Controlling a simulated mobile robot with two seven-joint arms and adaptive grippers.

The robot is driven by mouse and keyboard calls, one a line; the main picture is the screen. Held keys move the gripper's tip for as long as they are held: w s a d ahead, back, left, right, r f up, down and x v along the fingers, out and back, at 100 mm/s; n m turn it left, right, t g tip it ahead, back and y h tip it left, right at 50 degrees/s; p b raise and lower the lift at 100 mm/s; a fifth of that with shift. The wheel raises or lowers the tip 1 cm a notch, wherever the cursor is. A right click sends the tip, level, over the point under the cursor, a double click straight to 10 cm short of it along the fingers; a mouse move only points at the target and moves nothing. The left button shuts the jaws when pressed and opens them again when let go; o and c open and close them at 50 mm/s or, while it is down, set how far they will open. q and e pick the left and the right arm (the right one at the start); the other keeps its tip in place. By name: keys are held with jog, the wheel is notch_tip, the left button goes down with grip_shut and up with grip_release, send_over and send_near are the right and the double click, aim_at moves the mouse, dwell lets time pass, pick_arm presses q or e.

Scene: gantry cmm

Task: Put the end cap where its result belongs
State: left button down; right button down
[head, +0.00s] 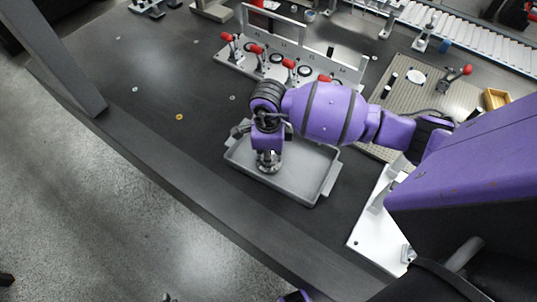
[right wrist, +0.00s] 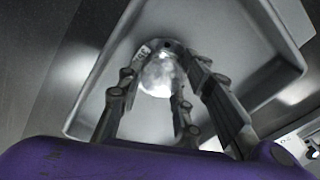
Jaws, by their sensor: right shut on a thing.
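My right gripper (head: 268,163) points down over a grey tray (head: 305,178). In the right wrist view its fingers (right wrist: 160,82) are closed around a shiny, round metal end cap (right wrist: 158,76). The cap lies inside the tray's outline (right wrist: 262,84) in that view; whether it touches the tray floor I cannot tell. In the head view the cap is hard to separate from the metal fingers. My left gripper is not in view.
Behind the tray stands a grey fixture (head: 330,62) with several red-tipped clamps. A perforated plate (head: 440,100) with another clamp lies right of it, near a yellow bin (head: 496,98). A white plate (head: 367,232) is right of the tray. The dark table (head: 165,85) is mostly clear at left.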

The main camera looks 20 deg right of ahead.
jog(key=shift+f, duration=0.1)
jog(key=shift+f, duration=0.15)
jog(key=c, duration=1.2)
grip_release()
jog(key=shift+r, duration=6.15)
